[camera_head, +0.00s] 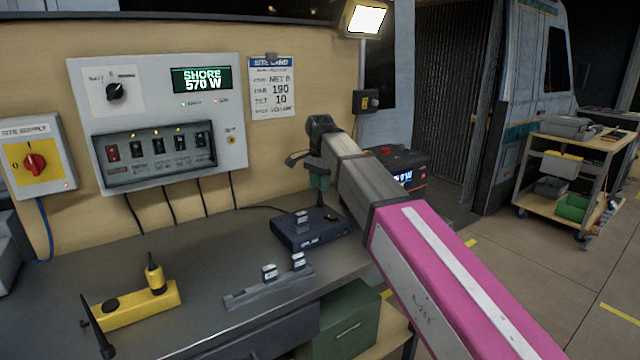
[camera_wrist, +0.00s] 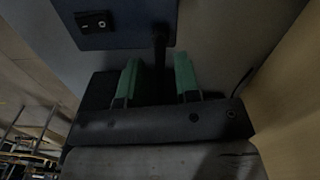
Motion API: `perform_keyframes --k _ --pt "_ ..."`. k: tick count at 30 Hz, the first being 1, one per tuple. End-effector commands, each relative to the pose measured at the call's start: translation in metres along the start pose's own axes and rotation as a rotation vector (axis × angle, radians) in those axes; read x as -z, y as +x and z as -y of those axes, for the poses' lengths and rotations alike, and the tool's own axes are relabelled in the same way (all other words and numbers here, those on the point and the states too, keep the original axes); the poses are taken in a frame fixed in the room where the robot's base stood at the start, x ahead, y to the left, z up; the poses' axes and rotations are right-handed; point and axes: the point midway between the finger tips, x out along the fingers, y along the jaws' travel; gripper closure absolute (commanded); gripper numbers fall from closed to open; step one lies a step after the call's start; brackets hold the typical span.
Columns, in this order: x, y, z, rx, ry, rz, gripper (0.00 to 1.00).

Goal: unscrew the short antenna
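A dark blue box (camera_head: 308,232) stands on the bench, with a small block and a dark knob-like part on top. My gripper (camera_head: 320,182), with green fingers, is above the back right part of this box. In the wrist view the blue box (camera_wrist: 120,30) is at the top, with a black switch. A thin black upright part, which looks like the short antenna (camera_wrist: 160,48), stands at the box's edge. It lies between the two green fingers of my gripper (camera_wrist: 157,78), which are apart, with a gap on each side. Its lower end is hard to see in the dark.
A yellow holder (camera_head: 140,305) with a yellow handheld device (camera_head: 155,277) stands at the front left of the bench. A long black antenna-like rod (camera_head: 96,328) is beside it. A grey rack (camera_head: 268,290) with small blocks lies in front of the box. A wall panel (camera_head: 155,120) stands behind.

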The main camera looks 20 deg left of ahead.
Motion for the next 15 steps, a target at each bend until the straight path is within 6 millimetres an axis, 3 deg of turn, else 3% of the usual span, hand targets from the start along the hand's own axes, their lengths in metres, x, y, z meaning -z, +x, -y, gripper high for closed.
perform_keyframes --k 5,15 --pt "0.0 0.0 0.0 0.0 0.018 0.0 0.7" --pt "0.0 0.0 0.0 0.0 0.319 0.0 0.7"
